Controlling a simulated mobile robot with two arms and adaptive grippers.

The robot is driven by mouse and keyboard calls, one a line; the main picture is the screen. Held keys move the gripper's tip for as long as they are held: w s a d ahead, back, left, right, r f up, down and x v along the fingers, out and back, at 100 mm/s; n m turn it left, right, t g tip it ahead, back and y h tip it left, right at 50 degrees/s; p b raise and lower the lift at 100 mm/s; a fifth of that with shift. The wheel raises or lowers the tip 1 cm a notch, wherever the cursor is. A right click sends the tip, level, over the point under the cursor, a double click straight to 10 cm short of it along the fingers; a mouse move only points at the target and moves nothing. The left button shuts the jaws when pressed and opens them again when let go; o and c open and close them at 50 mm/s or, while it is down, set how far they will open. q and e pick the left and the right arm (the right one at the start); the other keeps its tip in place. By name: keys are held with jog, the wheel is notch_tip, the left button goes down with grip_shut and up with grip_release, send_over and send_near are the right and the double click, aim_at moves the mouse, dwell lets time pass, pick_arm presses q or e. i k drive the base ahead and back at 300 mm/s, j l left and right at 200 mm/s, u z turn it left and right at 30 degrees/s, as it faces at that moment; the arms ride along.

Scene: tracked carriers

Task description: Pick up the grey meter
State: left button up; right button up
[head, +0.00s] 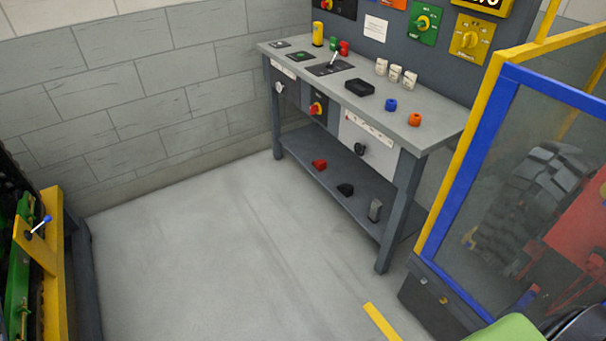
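Neither of my grippers is in view.
A bench leg (398,215) stands near the block. A blue-and-yellow framed cage is at right. The floor (220,250) in front is clear.

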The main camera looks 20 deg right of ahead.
aim_at(376, 206)
jog(key=i+j+z, duration=0.1)
jog(key=i, duration=0.4)
jog(key=i+j+z, duration=0.1)
jog(key=i, duration=0.45)
jog(key=i+j+z, duration=0.1)
jog(key=i+j, duration=0.2)
jog(key=i, duration=0.2)
